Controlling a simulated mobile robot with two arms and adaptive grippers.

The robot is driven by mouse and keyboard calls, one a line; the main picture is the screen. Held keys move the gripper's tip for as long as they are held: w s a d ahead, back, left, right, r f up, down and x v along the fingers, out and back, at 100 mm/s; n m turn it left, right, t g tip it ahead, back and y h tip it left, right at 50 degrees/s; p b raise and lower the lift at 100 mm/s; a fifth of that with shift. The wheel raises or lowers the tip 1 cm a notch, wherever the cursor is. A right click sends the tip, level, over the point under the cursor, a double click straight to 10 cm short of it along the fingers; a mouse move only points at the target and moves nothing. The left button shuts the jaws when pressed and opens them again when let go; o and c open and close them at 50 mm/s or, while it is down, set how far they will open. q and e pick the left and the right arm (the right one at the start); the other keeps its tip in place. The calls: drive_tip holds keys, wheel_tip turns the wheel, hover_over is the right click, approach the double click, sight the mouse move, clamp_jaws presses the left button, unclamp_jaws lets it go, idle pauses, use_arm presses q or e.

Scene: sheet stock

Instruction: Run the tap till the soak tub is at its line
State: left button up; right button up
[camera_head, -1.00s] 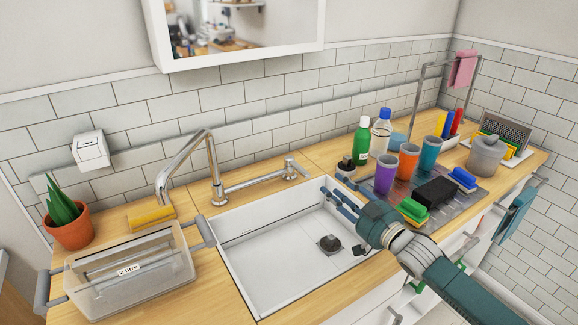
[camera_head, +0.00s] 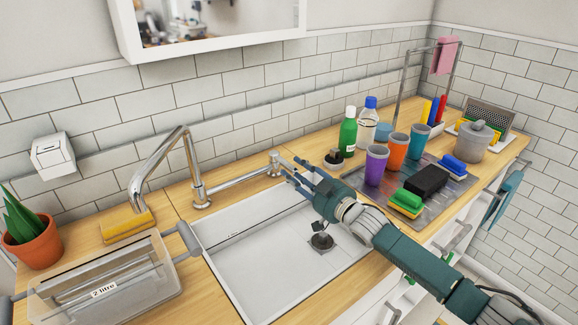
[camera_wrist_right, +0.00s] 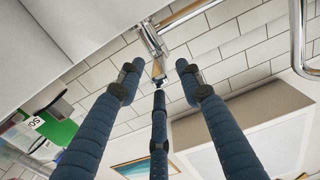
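The chrome tap (camera_head: 197,178) stands behind the sink, with its bent spout over the counter to the left and a pipe running right to an upright end fitting (camera_head: 275,163). I see no water from the spout. A clear tub (camera_head: 105,270) marked "2 litre" sits on the counter left of the sink; I see no water in it and cannot make out a line. My right gripper (camera_head: 291,173) is open and empty, fingertips close to the end fitting. In the right wrist view its three spread fingers (camera_wrist_right: 156,84) point at chrome tap parts (camera_wrist_right: 152,42). My left gripper is not in view.
The white sink (camera_head: 265,262) has a dark drain piece on its floor. A yellow sponge (camera_head: 128,225) and potted plant (camera_head: 33,243) are at the left. A green bottle (camera_head: 348,135), cups, sponges and a grey pot (camera_head: 475,143) crowd the right counter.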

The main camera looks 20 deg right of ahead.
sight(289, 165)
drive_tip(key=shift+x, duration=1.9)
